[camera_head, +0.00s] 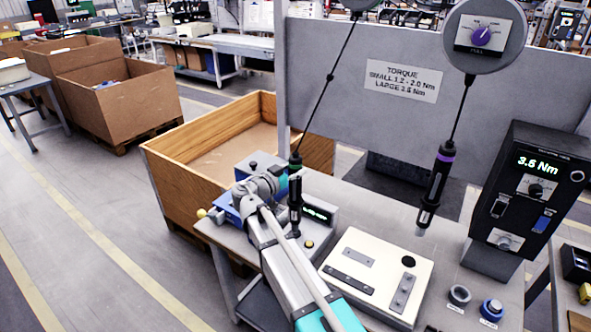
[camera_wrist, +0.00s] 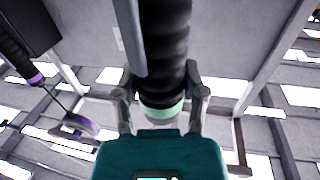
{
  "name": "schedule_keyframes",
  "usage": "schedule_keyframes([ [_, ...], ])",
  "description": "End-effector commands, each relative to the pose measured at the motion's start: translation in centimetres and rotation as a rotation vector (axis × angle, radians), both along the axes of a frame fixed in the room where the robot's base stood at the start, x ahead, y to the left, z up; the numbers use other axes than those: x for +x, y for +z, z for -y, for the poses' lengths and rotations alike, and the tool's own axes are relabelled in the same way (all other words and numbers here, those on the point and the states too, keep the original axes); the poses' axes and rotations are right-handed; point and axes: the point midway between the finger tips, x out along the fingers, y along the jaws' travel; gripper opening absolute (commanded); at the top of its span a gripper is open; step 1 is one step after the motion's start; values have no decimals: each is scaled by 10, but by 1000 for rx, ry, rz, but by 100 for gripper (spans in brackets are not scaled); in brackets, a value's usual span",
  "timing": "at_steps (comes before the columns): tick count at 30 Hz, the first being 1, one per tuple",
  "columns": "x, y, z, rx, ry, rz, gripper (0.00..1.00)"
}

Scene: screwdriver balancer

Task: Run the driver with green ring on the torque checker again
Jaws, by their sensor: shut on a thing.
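The driver with the green ring (camera_head: 295,208) hangs on a cable and stands roughly upright, tip down, at the small grey torque checker (camera_head: 321,236). I cannot tell whether its tip sits in the checker. The checker's green display (camera_head: 317,212) is too small to read. My gripper (camera_head: 294,180) is shut on this driver's body, partly hiding it. In the wrist view the black driver (camera_wrist: 165,45) passes between the fingers of my gripper (camera_wrist: 163,78), and its green ring (camera_wrist: 163,112) shows close to the palm.
A purple-ringed driver (camera_head: 437,183) hangs to the right above a cream plate (camera_head: 350,290) with grey and black strips. A torque sign (camera_head: 402,81) is on the back panel. A wooden crate (camera_head: 190,198) stands behind the bench.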

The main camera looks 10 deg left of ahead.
Motion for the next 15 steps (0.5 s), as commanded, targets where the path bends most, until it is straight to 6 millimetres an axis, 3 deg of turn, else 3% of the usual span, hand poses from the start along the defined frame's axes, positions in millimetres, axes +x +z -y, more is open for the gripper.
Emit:
schedule_keyframes([
  [15,0,-9,-1,0,1,0,0],
])
